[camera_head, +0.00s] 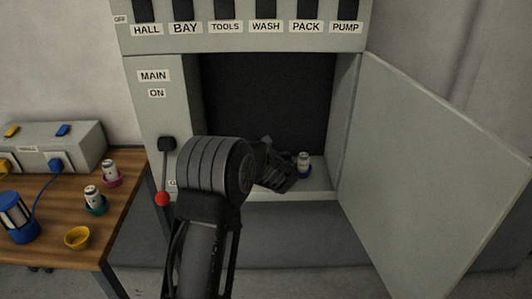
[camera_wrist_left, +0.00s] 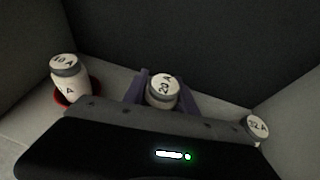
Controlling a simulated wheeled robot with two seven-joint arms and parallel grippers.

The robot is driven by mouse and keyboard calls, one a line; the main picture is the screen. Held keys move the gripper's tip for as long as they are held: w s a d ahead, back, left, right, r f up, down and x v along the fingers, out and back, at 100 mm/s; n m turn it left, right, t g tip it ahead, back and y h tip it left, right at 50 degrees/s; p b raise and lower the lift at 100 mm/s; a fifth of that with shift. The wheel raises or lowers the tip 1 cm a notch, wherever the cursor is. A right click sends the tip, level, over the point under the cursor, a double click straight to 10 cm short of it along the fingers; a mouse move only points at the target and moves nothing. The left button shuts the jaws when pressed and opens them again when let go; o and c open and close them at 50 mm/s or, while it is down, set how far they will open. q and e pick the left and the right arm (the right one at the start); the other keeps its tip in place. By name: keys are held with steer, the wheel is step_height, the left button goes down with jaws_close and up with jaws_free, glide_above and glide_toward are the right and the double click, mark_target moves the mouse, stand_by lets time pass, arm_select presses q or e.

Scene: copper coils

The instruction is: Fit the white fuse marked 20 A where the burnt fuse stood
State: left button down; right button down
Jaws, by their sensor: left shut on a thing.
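My left gripper (camera_head: 274,177) reaches into the open cabinet (camera_head: 265,95), just above its floor. In the left wrist view its fingers (camera_wrist_left: 162,92) are shut on the white fuse marked 20 A (camera_wrist_left: 162,97), which has a grey cap and stands between two other fuses. The fuse's lower part is hidden by the gripper, so I cannot tell whether it is seated. The head view does not show this fuse clearly. No burnt fuse is recognisable. My right gripper is not in view.
The cabinet door (camera_head: 430,175) hangs open. A red-knobbed lever (camera_head: 163,198) is left of the opening. The wooden table (camera_head: 60,195) holds two fuses and a yellow cup (camera_head: 77,238).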

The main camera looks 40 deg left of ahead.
arm_select(q)
steer(key=shift+f, duration=0.65)
steer(key=c, duration=0.9)
jaws_free()
step_height(320, 180, up, 7)
steer(key=p, duration=0.4)
steer(key=shift+d+f, duration=0.1)
